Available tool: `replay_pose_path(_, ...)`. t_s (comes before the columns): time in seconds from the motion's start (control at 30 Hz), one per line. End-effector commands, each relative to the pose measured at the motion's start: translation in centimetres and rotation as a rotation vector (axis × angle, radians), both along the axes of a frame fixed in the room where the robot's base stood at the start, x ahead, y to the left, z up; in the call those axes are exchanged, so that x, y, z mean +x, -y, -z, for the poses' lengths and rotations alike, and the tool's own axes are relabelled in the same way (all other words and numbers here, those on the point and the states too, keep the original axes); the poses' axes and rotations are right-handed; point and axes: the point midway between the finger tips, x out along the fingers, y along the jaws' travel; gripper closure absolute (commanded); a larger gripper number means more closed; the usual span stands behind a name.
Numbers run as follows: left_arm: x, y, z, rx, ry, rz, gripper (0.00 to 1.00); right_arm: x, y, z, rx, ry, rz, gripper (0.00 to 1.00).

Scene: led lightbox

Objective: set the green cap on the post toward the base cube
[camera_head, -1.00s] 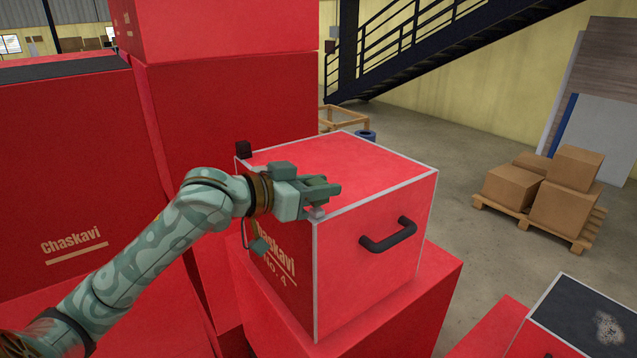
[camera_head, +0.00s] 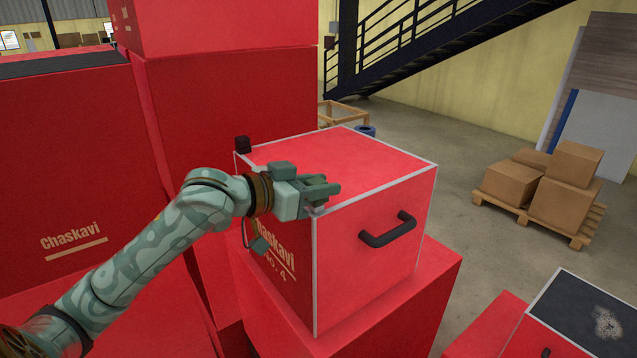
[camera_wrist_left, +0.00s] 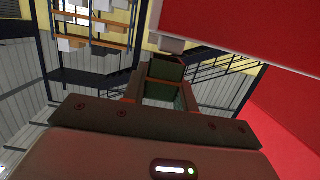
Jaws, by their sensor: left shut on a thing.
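My left gripper (camera_head: 326,190) is at the near left top corner of a red box (camera_head: 370,165) with pale edges. It is shut on a small green piece, which I take for the green cap (camera_wrist_left: 165,70), seen between the fingers in the left wrist view. The fingers hide it in the head view. A small pale grey piece (camera_head: 318,209) shows just below the fingertips at the corner; it also shows beyond them in the wrist view (camera_wrist_left: 172,44). I cannot tell whether it is the post. A small dark cube (camera_head: 243,145) sits at the box's far left corner. My right gripper is not in view.
The box has a black handle (camera_head: 388,232) and stands on a larger red block (camera_head: 425,285). Tall red blocks (camera_head: 230,115) rise behind and left. A dark-topped box (camera_head: 580,315) is at lower right. Cartons on a pallet (camera_head: 540,215) stand on the floor. The box top is mostly clear.

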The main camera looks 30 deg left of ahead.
Motion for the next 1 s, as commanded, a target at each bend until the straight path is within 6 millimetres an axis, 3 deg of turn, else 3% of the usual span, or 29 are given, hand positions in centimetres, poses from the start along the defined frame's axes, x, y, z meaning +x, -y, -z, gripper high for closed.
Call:
replay_pose_path(0.77, 0.0, 0.0, 2.0, 0.0, -0.001, 0.0, 0.93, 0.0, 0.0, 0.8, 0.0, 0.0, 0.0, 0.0)
replay_pose_path(0.8, 0.0, 0.0, 2.0, 0.0, -0.001, 0.0, 0.61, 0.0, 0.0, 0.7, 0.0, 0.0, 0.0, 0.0)
replay_pose_path(0.83, 0.0, 0.0, 1.9, 0.0, -0.001, 0.0, 0.52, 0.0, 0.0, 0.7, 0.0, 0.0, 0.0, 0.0)
replay_pose_path(0.87, 0.0, 0.0, 1.9, 0.0, -0.001, 0.0, 0.46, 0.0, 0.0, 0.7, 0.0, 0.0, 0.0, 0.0)
replay_pose_path(1.0, 0.0, 0.0, 1.9, 0.0, -0.001, 0.0, 0.46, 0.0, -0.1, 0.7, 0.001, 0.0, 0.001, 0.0)
